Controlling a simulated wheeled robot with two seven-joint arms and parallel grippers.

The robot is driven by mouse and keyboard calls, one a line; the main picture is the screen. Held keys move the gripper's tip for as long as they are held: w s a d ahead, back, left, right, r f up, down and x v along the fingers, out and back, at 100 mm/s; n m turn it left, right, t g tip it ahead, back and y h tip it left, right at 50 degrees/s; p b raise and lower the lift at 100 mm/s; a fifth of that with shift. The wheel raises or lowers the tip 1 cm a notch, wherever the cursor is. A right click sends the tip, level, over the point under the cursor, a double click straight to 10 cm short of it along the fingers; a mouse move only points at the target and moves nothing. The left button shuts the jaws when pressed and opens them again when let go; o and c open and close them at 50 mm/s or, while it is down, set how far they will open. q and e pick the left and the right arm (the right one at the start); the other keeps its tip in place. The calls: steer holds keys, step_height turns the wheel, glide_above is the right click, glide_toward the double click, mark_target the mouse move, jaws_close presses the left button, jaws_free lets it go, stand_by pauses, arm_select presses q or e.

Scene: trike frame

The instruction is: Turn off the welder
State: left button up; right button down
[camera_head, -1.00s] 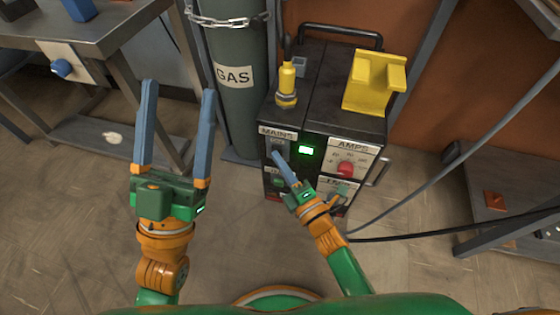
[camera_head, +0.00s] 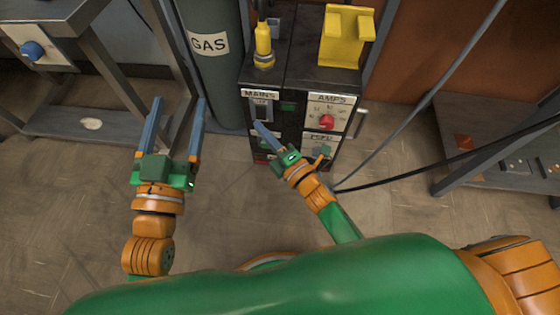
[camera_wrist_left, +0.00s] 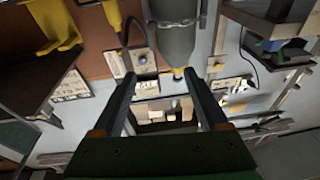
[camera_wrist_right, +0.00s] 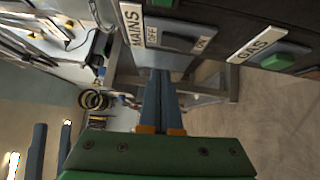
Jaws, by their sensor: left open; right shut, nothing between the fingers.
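The welder (camera_head: 295,75) is a dark box in front of me. Its MAINS switch (camera_head: 262,108) is on the upper left of the front panel. The right wrist view shows the switch (camera_wrist_right: 178,38) between its OFF and ON labels; I cannot tell its tilt. The small display (camera_head: 288,106) is dark green and unlit. My right gripper (camera_head: 258,124) is shut and empty, its tips just below the switch in the head view and seemingly clear of it. My left gripper (camera_head: 178,99) is open and empty, left of the welder.
A red AMPS knob (camera_head: 326,121) is on the right of the panel. A green button (camera_wrist_right: 278,62) sits by the GAS label. A gas cylinder (camera_head: 208,75) stands left of the welder. A workbench is at left, a low shelf (camera_head: 480,120) at right, and cables cross the right side.

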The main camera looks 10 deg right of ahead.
arm_select(q)
steer(key=s+a+f+g+y+p, duration=0.1)
steer(key=s+f+g, duration=0.2)
steer(key=f, duration=0.3)
steer(key=s+a+f+g+y+p, duration=0.1)
steer(key=s+a+f+g, duration=0.1)
steer(key=f+g, duration=0.3)
steer(key=s+a+f+n+g+y+p, duration=0.1)
steer(key=s+f+g, duration=0.3)
steer(key=f, duration=0.3)
steer(key=shift+a+f+y, duration=0.2)
steer(key=shift+f+y, duration=0.1)
steer(key=shift+f, duration=0.05)
arm_select(e)
steer(key=v, duration=1)
steer(key=shift+r, duration=0.65)
steer(key=shift+s, duration=0.1)
